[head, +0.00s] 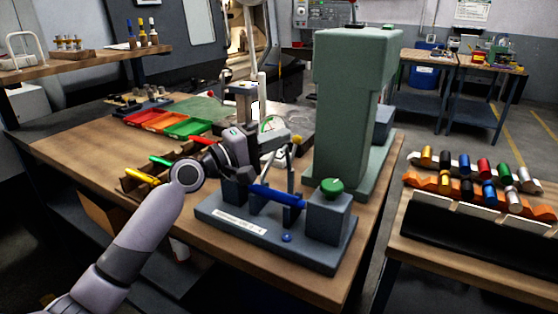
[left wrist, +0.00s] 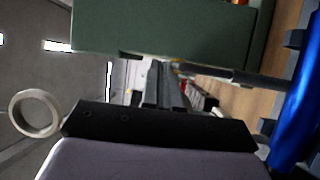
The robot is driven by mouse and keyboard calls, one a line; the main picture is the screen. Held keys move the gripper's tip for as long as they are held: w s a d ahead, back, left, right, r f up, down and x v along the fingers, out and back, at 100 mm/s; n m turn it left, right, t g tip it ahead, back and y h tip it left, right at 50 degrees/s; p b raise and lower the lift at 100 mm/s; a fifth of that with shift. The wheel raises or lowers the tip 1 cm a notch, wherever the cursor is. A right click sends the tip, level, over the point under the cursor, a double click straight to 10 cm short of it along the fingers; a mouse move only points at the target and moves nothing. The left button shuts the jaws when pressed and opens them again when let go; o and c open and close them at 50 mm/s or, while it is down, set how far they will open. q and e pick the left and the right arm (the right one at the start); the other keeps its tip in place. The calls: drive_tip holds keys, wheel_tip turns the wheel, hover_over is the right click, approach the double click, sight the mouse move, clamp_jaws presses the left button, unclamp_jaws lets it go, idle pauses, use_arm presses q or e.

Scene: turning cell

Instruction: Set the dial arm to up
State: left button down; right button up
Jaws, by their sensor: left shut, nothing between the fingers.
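A grey-blue fixture (head: 258,239) stands at the front of the wooden bench. A lever with a blue grip (head: 278,196) lies nearly level across it, tilted slightly down to the right; I cannot tell for sure whether this is the dial arm. The blue grip also shows at the right edge of the left wrist view (left wrist: 298,95). A green knob (head: 332,187) sits on the block at the fixture's right end. My left gripper (head: 293,139) is shut and empty, above and behind the blue grip, apart from it. Its fingers show in the left wrist view (left wrist: 164,85). My right gripper is not in view.
A tall green column (head: 345,110) stands close behind the fixture. Red, orange and green trays (head: 155,118) and a rack of coloured-handled tools (head: 150,180) lie to the left. A separate table at the right holds coloured cylinders (head: 489,192).

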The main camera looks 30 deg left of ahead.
use_arm(q)
drive_tip(key=shift+w+d+r, duration=0.1)
drive_tip(key=shift+w, duration=0.9)
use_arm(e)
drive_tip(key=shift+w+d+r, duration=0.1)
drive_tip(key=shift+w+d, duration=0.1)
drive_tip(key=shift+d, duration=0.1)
